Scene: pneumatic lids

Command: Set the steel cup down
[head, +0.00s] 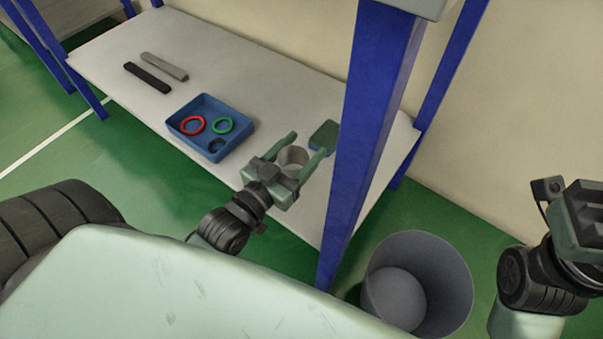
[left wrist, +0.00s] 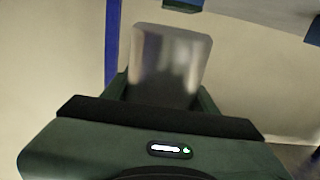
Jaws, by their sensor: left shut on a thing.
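The steel cup (head: 293,156) is between the fingers of my left gripper (head: 306,145), over the near edge of the white shelf board (head: 285,95). In the left wrist view the cup (left wrist: 170,62) is a shiny grey metal shape between the two fingers, which are shut on it. I cannot tell whether its base touches the board. My right gripper (head: 580,212) is at the right edge of the head view, away from the shelf; its fingertips are not clear.
A blue post (head: 362,130) and grey bin (head: 447,270) stand right.

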